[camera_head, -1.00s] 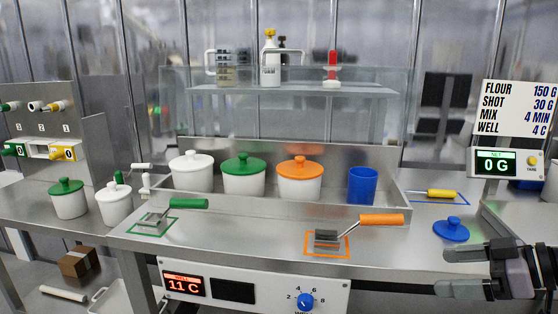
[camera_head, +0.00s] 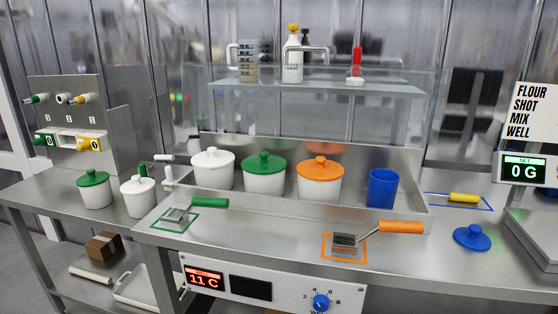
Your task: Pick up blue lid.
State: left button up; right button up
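The blue lid (camera_head: 472,237) lies flat on the steel counter at the right, its round knob facing up. Nothing covers it. The blue container (camera_head: 382,188) stands open, without a lid, in the steel well to its left. Neither of my grippers shows in the head view now.
White, green-lidded and orange-lidded pots (camera_head: 319,179) stand in the well. An orange-handled scoop (camera_head: 400,228) lies left of the lid. A yellow-handled tool (camera_head: 464,198) lies behind it. A scale (camera_head: 537,235) stands to its right. The counter around the lid is clear.

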aim_at(472, 237)
jog(key=z, duration=1.25)
